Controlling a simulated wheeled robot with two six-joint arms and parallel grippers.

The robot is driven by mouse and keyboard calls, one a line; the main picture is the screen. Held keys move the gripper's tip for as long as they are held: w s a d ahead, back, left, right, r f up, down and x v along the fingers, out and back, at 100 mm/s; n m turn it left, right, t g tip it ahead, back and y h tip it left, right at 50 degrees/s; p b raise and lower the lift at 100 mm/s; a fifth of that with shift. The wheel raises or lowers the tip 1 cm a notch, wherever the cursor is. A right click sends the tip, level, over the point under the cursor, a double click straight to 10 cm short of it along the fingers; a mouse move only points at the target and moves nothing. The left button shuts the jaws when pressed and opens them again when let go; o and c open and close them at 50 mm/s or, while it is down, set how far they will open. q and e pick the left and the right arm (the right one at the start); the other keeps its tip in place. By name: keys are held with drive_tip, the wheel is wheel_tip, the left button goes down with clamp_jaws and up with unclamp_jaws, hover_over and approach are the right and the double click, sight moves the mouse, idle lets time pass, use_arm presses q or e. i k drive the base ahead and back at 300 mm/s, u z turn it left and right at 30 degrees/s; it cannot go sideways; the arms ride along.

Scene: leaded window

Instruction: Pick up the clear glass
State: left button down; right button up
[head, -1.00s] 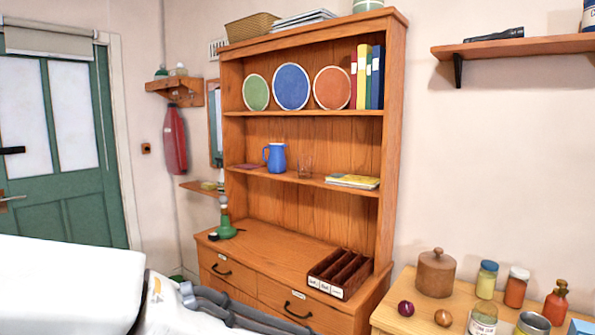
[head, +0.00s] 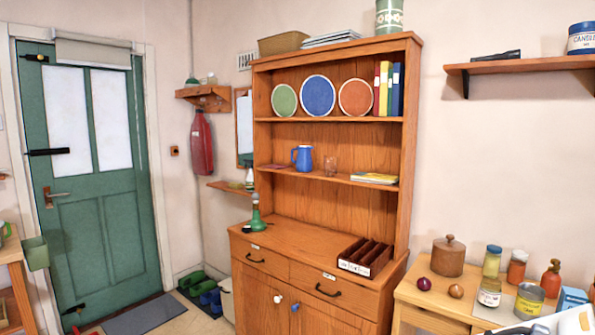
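A clear glass (head: 330,166) stands on the middle shelf of the wooden dresser (head: 410,150). It is see-through, so the brown wood shows through it. A blue jug (head: 302,158) stands to its left on the same shelf. A yellow book stack (head: 374,178) lies to its right. Neither of my grippers shows in the head view. A white part at the bottom right corner looks like part of my own arm.
A wooden side table (head: 430,297) with jars, tins and a round wooden pot (head: 449,256) stands right of the dresser. A dark divided tray (head: 366,256) and a green lamp (head: 256,215) stand on the dresser's counter. A green door (head: 95,170) is at left.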

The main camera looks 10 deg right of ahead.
sight(331, 162)
drive_tip(key=u, duration=0.55)
drive_tip(key=i, duration=1.25)
drive_tip(key=u, duration=0.35)
drive_tip(key=i, duration=1.25)
drive_tip(key=z, duration=0.75)
drive_tip(key=i, duration=0.75)
drive_tip(key=z, duration=0.7)
